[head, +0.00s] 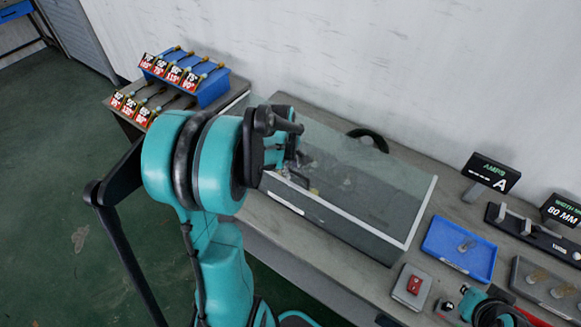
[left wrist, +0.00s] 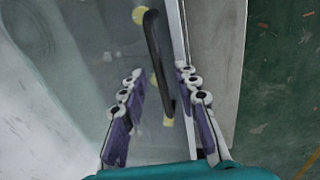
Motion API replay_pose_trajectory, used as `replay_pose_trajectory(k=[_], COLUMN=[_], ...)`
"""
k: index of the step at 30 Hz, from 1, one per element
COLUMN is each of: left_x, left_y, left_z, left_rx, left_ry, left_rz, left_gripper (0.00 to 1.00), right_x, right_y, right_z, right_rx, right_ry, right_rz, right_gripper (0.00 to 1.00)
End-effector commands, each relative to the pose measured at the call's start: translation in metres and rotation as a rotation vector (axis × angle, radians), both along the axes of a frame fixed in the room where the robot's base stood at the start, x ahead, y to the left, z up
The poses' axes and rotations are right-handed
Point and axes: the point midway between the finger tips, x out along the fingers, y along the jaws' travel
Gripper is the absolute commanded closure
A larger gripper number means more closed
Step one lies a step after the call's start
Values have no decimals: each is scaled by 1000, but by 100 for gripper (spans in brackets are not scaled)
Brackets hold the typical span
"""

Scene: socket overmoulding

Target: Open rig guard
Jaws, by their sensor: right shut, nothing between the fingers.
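The rig guard (head: 350,185) is a long box with a clear lid and grey lower front, lying shut on the bench in the head view. In the left wrist view, its black bar handle (left wrist: 156,62) with yellow ends sits near the edge of the clear panel (left wrist: 75,90). My left gripper (left wrist: 160,75) is open, with its purple-padded fingers on either side of the handle and gaps showing. In the head view, my left gripper (head: 292,158) is at the guard's left front, and my wrist hides the handle. My right gripper (head: 450,306) is shut and empty at the bottom right.
A blue tray (head: 460,249) and a red-button box (head: 411,286) stand right of the guard. Behind them are signs, including an "A" display (head: 490,177). A blue rack (head: 190,77) with labelled parts stands at the back left. Green floor lies left of the bench.

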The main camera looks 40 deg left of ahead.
Motion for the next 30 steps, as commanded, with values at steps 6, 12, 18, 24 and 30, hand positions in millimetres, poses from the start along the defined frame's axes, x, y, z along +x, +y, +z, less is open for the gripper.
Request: replay_pose_trajectory(k=[6,12,18,24,30], left_x=[0,0,5,17,44], left_y=[0,0,0,1,1], left_z=[0,2,20,60,109], left_rx=[0,0,-1,-4,-4], left_ry=[0,5,54,128,124], left_rz=[0,-1,-3,-2,-2], left_gripper=[100,100,100,100,100], right_x=[0,0,0,0,0], right_y=[0,0,0,0,0], right_z=[0,1,13,37,65], right_rx=[0,0,0,0,0], right_ry=[0,0,0,0,0], right_rz=[0,0,0,0,0], right_gripper=[100,100,100,100,100])
